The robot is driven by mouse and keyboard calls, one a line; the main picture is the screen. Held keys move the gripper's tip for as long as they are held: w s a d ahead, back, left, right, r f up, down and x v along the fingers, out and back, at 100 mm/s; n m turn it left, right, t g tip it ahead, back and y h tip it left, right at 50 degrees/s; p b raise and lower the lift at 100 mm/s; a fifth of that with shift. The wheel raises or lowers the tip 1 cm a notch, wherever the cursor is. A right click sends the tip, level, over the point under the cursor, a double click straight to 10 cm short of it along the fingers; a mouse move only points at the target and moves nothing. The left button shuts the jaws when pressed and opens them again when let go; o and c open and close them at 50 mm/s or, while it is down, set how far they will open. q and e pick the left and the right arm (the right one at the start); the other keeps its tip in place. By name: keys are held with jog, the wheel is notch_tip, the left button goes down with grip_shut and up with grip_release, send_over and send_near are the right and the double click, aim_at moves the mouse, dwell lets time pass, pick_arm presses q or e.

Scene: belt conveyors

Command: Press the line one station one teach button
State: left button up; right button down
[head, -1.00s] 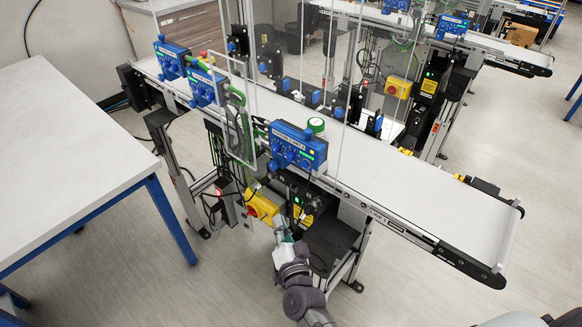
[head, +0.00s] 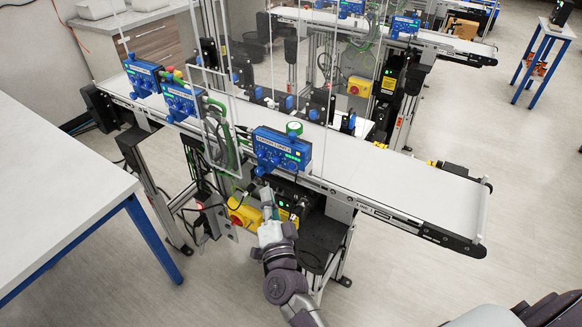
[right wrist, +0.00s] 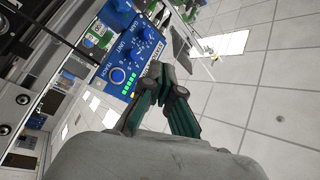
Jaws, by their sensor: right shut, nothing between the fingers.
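The nearest blue control box (head: 282,150) is mounted on the front edge of the near conveyor. It has blue knobs, lit green lights and a label too small to read surely. My right gripper (head: 266,194) is shut and empty, below and in front of this box. In the right wrist view, its fingertips (right wrist: 165,72) are close to the box's labelled edge; contact cannot be told. My left gripper is not in view.
Two more blue boxes (head: 143,76) (head: 180,101) stand farther left along the near conveyor (head: 400,188). A yellow switch box (head: 243,213) sits just left of my right gripper. Clear panels rise above the belt.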

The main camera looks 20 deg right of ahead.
aim_at(292, 167)
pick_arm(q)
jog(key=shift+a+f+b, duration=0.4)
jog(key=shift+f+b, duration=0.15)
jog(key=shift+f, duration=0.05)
pick_arm(e)
jog(key=w+d, duration=0.4)
jog(key=d, duration=0.2)
jog(key=shift+w, duration=0.4)
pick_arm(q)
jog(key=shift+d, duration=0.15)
pick_arm(e)
jog(key=shift+d, duration=0.1)
dwell(0.3)
jog(key=shift+w+d, duration=0.25)
jog(key=shift+d, duration=0.1)
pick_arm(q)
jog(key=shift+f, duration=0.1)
pick_arm(e)
jog(key=shift+w+d, duration=0.25)
jog(key=shift+d, duration=0.05)
dwell(0.7)
jog(key=shift+s+a, duration=0.1)
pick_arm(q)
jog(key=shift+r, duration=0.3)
pick_arm(e)
jog(key=shift+s+a, duration=0.45)
jog(key=shift+a, duration=0.1)
